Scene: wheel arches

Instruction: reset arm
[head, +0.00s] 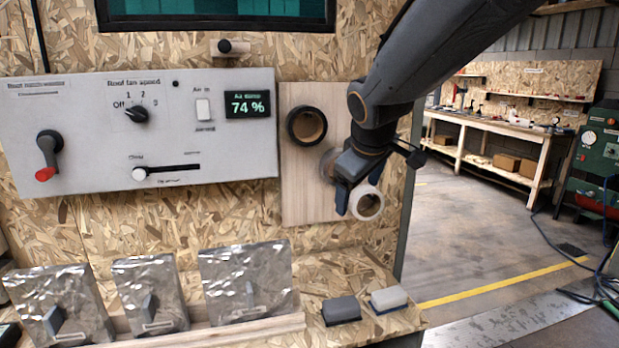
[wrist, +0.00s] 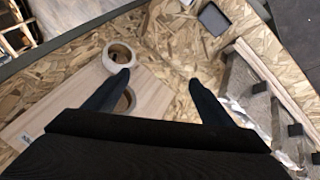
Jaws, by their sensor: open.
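My gripper (head: 352,186) hangs at the end of my dark arm, in front of the right part of the pale wooden board (head: 300,190). In the wrist view its two fingers (wrist: 159,80) are spread wide with nothing between them. A pale tape roll (head: 366,202) shows right beside the fingers in the head view. In the wrist view the pale roll (wrist: 120,56) lies outside the left finger's tip. I cannot tell whether they touch. Another roll is partly hidden behind the left finger in the wrist view.
A black roll (head: 307,125) is on the board. A grey control panel (head: 90,160) with knobs and a 74 % display (head: 248,105) is at left. Open floor lies at right.

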